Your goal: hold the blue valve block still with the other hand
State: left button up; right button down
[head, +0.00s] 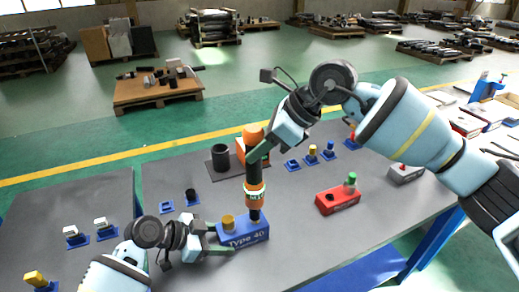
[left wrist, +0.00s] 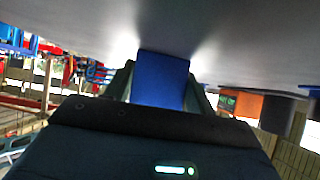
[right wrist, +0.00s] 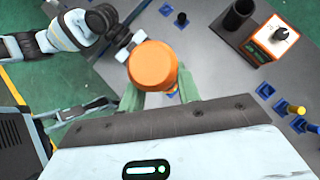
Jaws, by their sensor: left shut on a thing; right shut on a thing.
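The blue valve block (head: 262,236), marked "Type 40", stands on the grey table with a brass cylinder (head: 228,222) on its top left. My left gripper (head: 222,238) is shut on its left end; in the left wrist view the block (left wrist: 160,80) fills the space between the fingers. My right gripper (head: 257,150) is shut on an upright black and orange driver tool (head: 254,190) above the block. Its lower end reaches the block's top right; I cannot tell the exact contact. In the right wrist view its orange cap (right wrist: 153,65) hides the block.
A red block (head: 338,200) with a green knob stands to the right, a grey block (head: 405,174) farther right. A black cup (head: 220,157) and an orange box (right wrist: 277,36) stand behind. Several small blue holders (head: 292,165) are around. The table front right of the block is clear.

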aim_at(259, 129)
pick_arm(q)
jog(key=shift+r, duration=0.1)
pick_arm(e)
jog(key=shift+r, duration=2.15)
pick_arm(q)
jog(key=o, duration=1.2)
jog(key=shift+o, duration=0.2)
jog(key=shift+a, duration=0.1)
jog(key=v, duration=1.1)
jog(key=shift+a+r, duration=0.25)
jog(key=shift+a, duration=0.1)
jog(key=shift+s, duration=0.15)
pick_arm(e)
jog(key=shift+f, duration=0.1)
